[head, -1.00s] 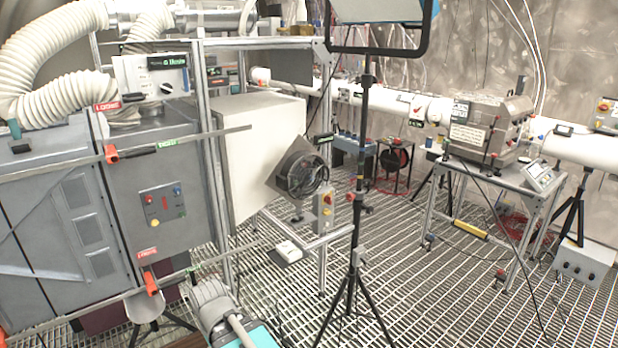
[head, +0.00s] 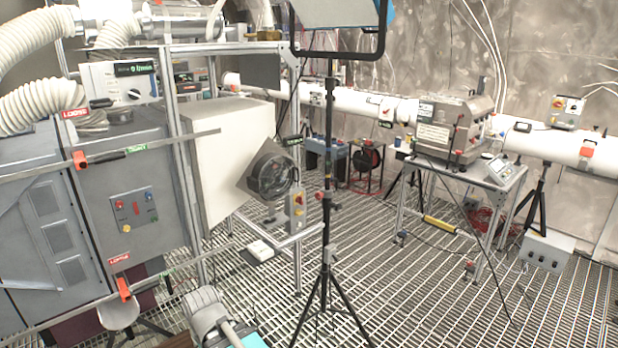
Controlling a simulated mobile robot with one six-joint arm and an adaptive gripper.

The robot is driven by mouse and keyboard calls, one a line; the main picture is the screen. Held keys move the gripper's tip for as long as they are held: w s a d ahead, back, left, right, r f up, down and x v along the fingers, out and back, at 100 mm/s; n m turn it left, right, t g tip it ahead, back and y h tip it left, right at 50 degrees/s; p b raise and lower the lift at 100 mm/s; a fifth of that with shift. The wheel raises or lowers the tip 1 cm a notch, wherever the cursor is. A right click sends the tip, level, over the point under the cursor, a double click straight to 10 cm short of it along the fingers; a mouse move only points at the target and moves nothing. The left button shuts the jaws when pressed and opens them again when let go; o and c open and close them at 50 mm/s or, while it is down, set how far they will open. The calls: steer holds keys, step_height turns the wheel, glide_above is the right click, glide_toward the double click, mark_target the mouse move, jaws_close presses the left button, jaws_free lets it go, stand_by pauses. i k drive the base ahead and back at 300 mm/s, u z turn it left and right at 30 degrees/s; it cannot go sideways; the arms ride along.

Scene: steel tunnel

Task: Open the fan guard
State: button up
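The fan (head: 270,176) is a dark round unit with a guard over its face. It sits at the lower right edge of a large cream box (head: 228,150), at middle height in the head view. The guard looks closed over the fan, but its latch or hinge is too small to make out. A grey rounded part of my arm (head: 206,312) shows at the bottom edge, well below and in front of the fan. My gripper is not in the picture.
A black tripod stand (head: 327,255) stands on the grated floor (head: 410,290) just right of the fan. A control box with a red knob (head: 297,208) is beside the fan. A grey cabinet (head: 130,195) with rails fills the left. A machine table (head: 465,172) stands at right.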

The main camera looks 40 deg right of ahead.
mark_target(295, 166)
steer(key=z, duration=0.5)
steer(key=k, duration=1.15)
steer(key=z, duration=0.65)
steer(key=i, duration=1.6)
steer(key=u, duration=0.65)
steer(key=i, duration=0.4)
steer(key=u, duration=0.45)
